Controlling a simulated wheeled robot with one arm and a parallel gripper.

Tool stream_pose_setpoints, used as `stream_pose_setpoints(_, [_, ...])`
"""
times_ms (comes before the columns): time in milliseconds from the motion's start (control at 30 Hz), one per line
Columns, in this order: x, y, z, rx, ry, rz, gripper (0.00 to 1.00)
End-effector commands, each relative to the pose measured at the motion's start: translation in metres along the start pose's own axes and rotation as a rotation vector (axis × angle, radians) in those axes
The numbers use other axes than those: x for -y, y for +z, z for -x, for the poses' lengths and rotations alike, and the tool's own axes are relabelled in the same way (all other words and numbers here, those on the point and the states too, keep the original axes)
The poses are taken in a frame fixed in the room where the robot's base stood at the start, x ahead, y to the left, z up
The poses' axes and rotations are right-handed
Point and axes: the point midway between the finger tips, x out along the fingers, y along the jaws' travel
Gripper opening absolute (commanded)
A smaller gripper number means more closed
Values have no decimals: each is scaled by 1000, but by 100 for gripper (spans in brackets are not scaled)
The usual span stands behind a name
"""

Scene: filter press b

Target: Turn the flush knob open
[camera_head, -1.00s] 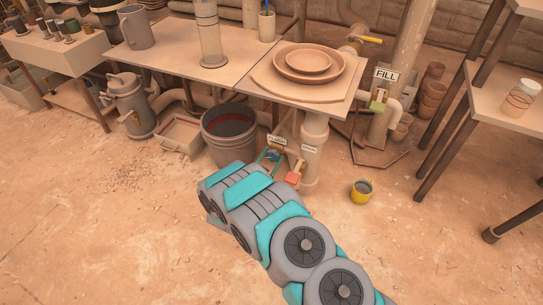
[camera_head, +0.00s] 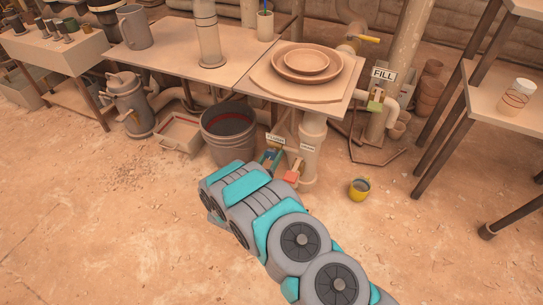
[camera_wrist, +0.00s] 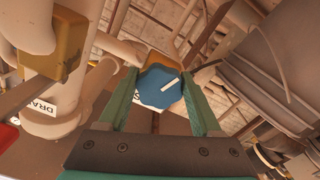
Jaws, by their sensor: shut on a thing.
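The flush knob (camera_wrist: 158,88) is blue with a white pointer line, in front of a yellow-orange valve body (camera_wrist: 165,61). The pointer slants toward the upper right in the wrist view. My gripper (camera_wrist: 161,92) has its two green fingers on either side of the knob, shut on it. In the head view my gripper (camera_head: 270,158) is low beside the pipe, just under the FLUSH label (camera_head: 275,138). My arm and fingers hide most of the knob there.
A DRAIN label (camera_head: 308,148) and red handle (camera_head: 292,177) are close on the right. A dark bucket (camera_head: 228,128) stands close on the left. The bench (camera_head: 190,48) overhangs behind.

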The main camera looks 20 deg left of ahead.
Motion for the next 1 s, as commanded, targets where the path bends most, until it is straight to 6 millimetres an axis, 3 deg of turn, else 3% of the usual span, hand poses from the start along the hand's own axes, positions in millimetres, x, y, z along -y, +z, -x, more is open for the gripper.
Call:
stream_pose_setpoints(667, [1, 2, 1, 2, -3, 58, 10])
stream_pose_setpoints(700, [1, 2, 1, 2, -3, 57, 70])
stream_pose_setpoints(933, [0, 1, 0, 1, -1, 56, 96])
stream_pose_setpoints(1000, [0, 1, 0, 1, -1, 56, 96])
